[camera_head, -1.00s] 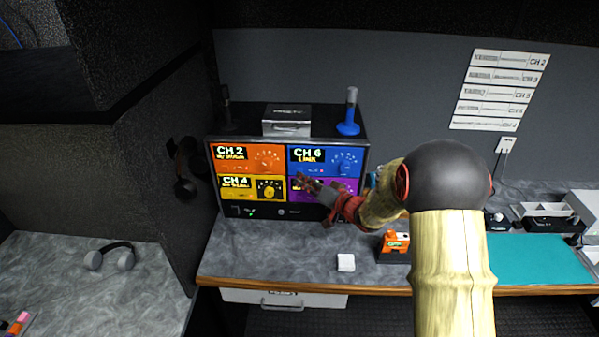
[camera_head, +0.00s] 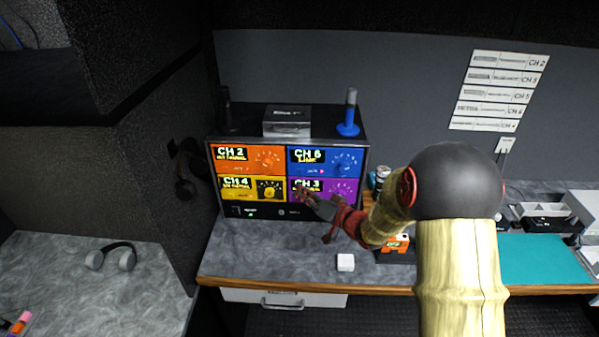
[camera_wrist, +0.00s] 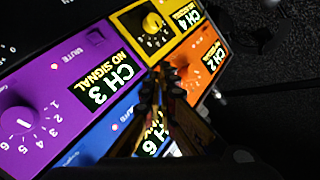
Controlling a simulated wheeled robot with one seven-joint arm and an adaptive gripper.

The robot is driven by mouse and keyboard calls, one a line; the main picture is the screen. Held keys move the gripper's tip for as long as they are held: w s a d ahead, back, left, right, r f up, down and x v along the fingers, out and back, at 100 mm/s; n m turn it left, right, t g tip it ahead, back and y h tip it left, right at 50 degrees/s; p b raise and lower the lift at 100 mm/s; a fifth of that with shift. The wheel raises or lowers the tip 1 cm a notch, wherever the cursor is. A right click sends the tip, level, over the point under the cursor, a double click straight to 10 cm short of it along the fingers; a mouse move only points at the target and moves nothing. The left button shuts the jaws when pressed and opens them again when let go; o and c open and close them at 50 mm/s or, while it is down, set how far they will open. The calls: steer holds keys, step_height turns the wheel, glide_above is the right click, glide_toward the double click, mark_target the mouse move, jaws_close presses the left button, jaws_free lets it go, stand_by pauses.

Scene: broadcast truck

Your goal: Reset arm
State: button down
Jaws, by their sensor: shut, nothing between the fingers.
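My gripper (camera_head: 308,196) is in front of the rack of channel panels, by the lower purple CH 3 panel (camera_head: 340,191). In the wrist view its fingers (camera_wrist: 166,82) are together with nothing between them. The rack has an orange CH 2 panel (camera_head: 240,158), a blue CH 6 panel (camera_head: 330,160) and a yellow CH 4 panel (camera_head: 237,188). The wrist view shows the panels upside down, with "NO SIGNAL" readable on CH 3 (camera_wrist: 50,105). I cannot tell whether the fingertips touch the rack.
A silver box (camera_head: 287,122) and a blue-based stand (camera_head: 349,115) are on top of the rack. A white block (camera_head: 345,262) lies on the grey counter (camera_head: 260,258). An orange device (camera_head: 397,245) sits close below my arm. Headphones (camera_head: 112,257) lie on the left counter.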

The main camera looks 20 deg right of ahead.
steer(key=shift+s+a, duration=0.2)
steer(key=shift+s, duration=0.55)
